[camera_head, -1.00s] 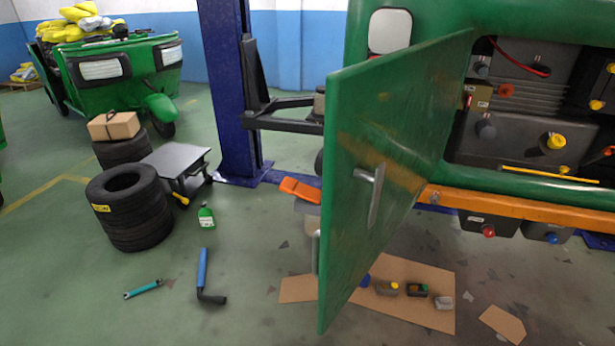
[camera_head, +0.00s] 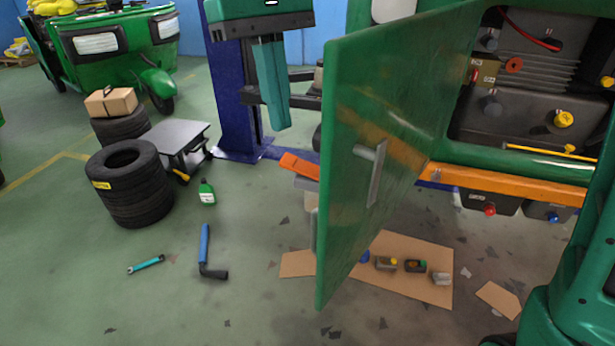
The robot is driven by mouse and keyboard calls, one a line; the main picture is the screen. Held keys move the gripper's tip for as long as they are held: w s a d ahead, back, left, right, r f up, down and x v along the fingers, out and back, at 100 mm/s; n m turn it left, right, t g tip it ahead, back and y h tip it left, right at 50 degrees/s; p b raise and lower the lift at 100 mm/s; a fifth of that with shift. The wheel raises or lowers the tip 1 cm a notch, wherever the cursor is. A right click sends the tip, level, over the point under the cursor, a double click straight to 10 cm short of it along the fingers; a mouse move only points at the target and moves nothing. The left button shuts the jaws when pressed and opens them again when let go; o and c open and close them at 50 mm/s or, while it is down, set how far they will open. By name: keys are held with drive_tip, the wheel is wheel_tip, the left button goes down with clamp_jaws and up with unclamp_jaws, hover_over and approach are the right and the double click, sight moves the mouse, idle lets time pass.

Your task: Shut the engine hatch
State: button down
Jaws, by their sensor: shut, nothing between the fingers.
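The green engine hatch (camera_head: 350,230) stands wide open, swung out toward me from the green rickshaw, with a metal handle (camera_head: 375,174) on its face. The engine bay (camera_head: 530,100) shows to the right of it, with caps, a red hose and a yellow dipstick. My gripper (camera_head: 275,125) points down at the top middle, left of the hatch's free edge and apart from it in the picture. Its teal fingers are together and hold nothing. How far it is in depth from the hatch is hard to tell.
A blue lift post (camera_head: 232,110) with dark arms stands behind my gripper. Stacked tires (camera_head: 130,190), a low grey stool (camera_head: 182,140), a green bottle (camera_head: 206,192) and tools lie at left. Cardboard (camera_head: 420,255) with small parts lies below the hatch. The front floor is mostly clear.

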drive_tip(key=s+d+f, duration=0.3)
drive_tip(key=s+f, duration=0.4)
drive_tip(key=f, duration=0.3)
idle(1.6)
drive_tip(key=shift+s+d+r+n, duration=0.1)
drive_tip(key=shift+d+n, duration=0.05)
drive_tip(key=shift+n, duration=0.15)
